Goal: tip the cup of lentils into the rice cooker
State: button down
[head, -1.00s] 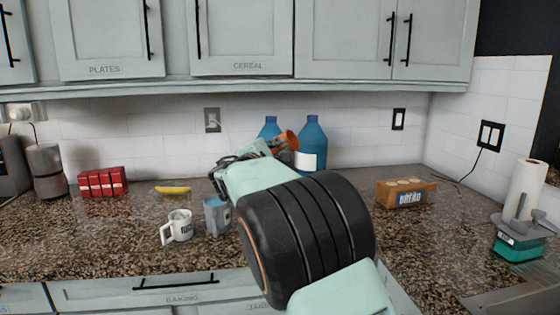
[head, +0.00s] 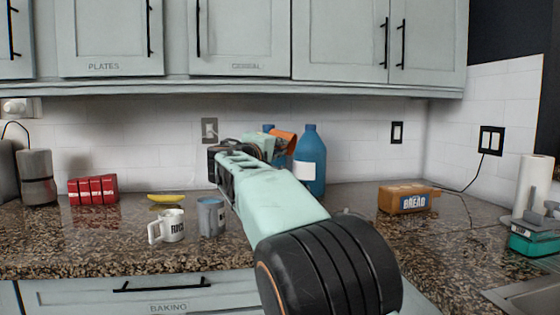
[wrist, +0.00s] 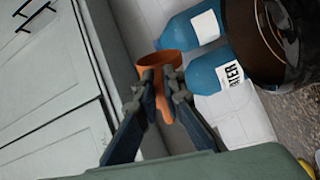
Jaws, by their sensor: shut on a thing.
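My gripper (wrist: 161,77) is shut on an orange cup (wrist: 172,62), which shows between and beyond the fingertips in the wrist view. In the head view the orange cup (head: 286,140) is at the far end of my arm, raised above the counter in front of the blue bottles, and looks tilted. Its contents cannot be seen. A dark round vessel with a shiny rim (wrist: 262,40), perhaps the rice cooker, stands beside the bottles in the wrist view, apart from the cup. My arm hides most of that area in the head view.
Blue bottles (head: 311,165) stand by the wall close to the cup. A white mug (head: 172,226), a grey-blue cup (head: 211,217), a banana (head: 166,198) and red boxes (head: 93,190) are on the left. A bread box (head: 405,198) is on the right. Wall cabinets (head: 240,40) overhang the counter.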

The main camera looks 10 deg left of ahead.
jog(key=f+m+b, duration=0.1)
jog(key=m+b, duration=0.2)
jog(key=shift+a+f, duration=0.1)
jog(key=shift+f, duration=0.1)
jog(key=a, duration=0.1)
jog(key=a+f, duration=0.1)
jog(key=w+a+p, duration=0.1)
jog(key=shift+a+f+m, duration=0.1)
jog(key=shift+f+m, duration=0.05)
jog(key=shift+m, duration=0.15)
dwell(0.3)
notch_tip(320, 180, up, 4)
jog(key=p, duration=0.3)
dwell(0.3)
